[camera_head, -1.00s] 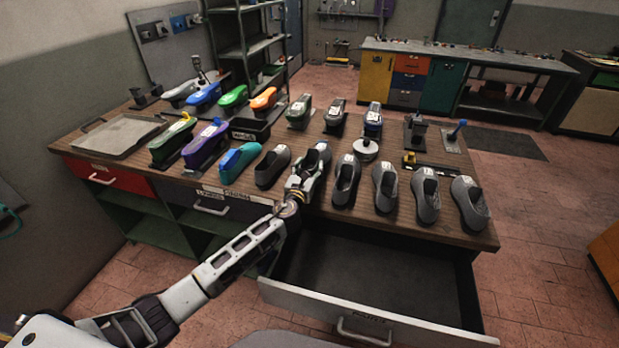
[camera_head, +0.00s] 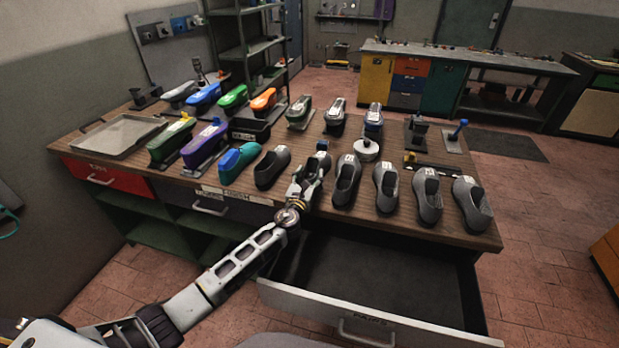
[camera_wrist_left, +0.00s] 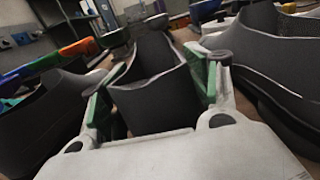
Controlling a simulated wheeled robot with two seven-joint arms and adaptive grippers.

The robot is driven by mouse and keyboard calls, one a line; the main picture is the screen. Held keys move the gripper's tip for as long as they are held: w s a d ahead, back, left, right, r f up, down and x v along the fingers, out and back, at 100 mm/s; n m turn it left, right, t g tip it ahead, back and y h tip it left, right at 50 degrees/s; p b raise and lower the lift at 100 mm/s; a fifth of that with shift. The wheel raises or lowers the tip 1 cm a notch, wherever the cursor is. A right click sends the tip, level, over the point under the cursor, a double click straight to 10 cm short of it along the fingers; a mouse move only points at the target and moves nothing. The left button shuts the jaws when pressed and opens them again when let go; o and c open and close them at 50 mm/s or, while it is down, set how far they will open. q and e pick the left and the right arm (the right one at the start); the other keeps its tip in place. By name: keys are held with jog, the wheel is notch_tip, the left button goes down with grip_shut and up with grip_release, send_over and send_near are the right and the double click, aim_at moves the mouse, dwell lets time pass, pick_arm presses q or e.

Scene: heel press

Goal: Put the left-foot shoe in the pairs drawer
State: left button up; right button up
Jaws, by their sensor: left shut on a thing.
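My left gripper (camera_head: 307,178) is at the row of grey shoes on the bench. It is shut on a dark grey shoe (camera_wrist_left: 160,95), with its green-edged fingers on both sides of the heel in the left wrist view. In the head view my gripper hides most of that shoe; its far end (camera_head: 322,147) shows. I cannot tell which foot it is for, or whether it touches the bench. The open drawer (camera_head: 380,275), grey and empty where I see it, is below the bench front. My right gripper is not in view.
A dark shoe (camera_head: 271,167) stands close on the left of the gripper, and another grey shoe (camera_head: 347,182) close on its right. More shoes stand further right. Coloured shoe forms (camera_head: 204,143) fill the bench's left half. A round white-topped object (camera_head: 366,150) stands behind the shoes.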

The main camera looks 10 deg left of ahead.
pick_arm(q)
jog(key=o, duration=1.3)
jog(key=shift+o, duration=0.2)
jog(key=shift+r, duration=0.15)
jog(key=s, duration=1.2)
jog(key=shift+a, duration=0.2)
jog(key=shift+c, duration=0.3)
